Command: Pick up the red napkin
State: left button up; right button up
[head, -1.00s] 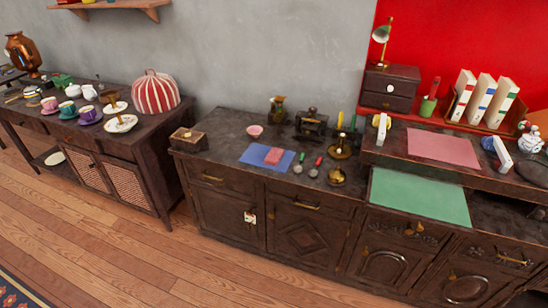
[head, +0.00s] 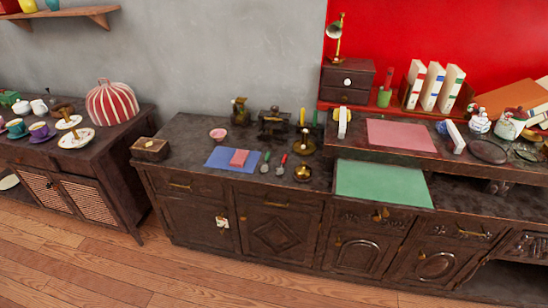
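A small pinkish-red folded piece (head: 239,158), which looks like the red napkin, lies on a flat blue mat (head: 216,160) on the dark wooden cabinet. It sits toward the right part of the mat, and nothing covers it. A larger flat pink sheet (head: 401,135) lies on the raised desk to the right. Neither of my grippers shows in the head view.
A green mat (head: 383,184) lies to the right. Wooden floor (head: 190,285) in front is clear.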

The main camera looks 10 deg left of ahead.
aim_at(239, 160)
jog(key=i+j+z, duration=0.1)
jog(key=z, duration=0.25)
jog(key=j+z, duration=0.45)
jog(key=z, duration=0.3)
jog(key=j+z, duration=0.5)
jog(key=j, duration=0.4)
jog(key=j+z, duration=0.15)
jog(key=j, duration=0.3)
jog(key=k+j+z, duration=0.15)
jog(key=j, duration=0.25)
jog(key=k+j, duration=0.1)
jog(key=j, duration=0.35)
jog(key=k+j, duration=0.1)
jog(key=j, duration=0.35)
jog(key=k+j, duration=0.1)
jog(key=j, duration=0.35)
jog(key=k+j, duration=0.15)
jog(key=j, duration=0.3)
jog(key=i+z, duration=0.05)
